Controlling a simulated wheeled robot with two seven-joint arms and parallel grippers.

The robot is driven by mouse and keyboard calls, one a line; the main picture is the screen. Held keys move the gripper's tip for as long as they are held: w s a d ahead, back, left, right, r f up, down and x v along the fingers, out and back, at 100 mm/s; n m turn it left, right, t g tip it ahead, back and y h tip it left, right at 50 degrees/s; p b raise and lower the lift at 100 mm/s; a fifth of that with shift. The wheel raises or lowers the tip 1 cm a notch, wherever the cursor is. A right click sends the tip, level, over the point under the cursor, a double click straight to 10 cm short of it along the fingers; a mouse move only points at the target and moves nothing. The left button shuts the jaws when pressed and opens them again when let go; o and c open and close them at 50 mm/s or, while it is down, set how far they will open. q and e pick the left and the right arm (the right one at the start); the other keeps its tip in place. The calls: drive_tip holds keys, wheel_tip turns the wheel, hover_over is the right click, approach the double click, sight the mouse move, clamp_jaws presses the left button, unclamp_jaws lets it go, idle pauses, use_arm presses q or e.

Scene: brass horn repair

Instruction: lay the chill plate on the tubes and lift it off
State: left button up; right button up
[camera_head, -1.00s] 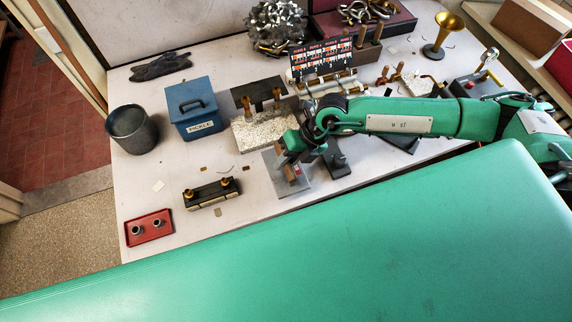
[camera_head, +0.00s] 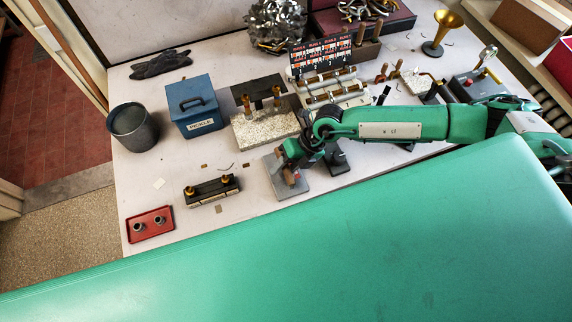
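My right gripper (camera_head: 291,176) reaches in from the right, pointing down over a flat grey plate (camera_head: 280,191) near the front edge of the table. A small reddish-brown piece shows at its fingertips. The gripper hides most of it, so I cannot tell whether the fingers are shut on it. The grey plate may be the chill plate; it seems to lie on the table. Several metal tubes (camera_head: 338,97) lie across a holder behind my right forearm, which partly hides the holder. My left gripper is not in view.
A pale speckled block (camera_head: 262,131) with upright copper-coloured pieces stands behind the grey plate. A blue PICKLE box (camera_head: 194,107), a grey pot (camera_head: 133,130), a black block (camera_head: 212,191) and a red tray (camera_head: 150,226) are to the left. A dark stand (camera_head: 337,160) is close right of the gripper.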

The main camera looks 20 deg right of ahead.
drive_tip(key=b+v, duration=0.3)
drive_tip(key=v, duration=0.9)
idle(0.5)
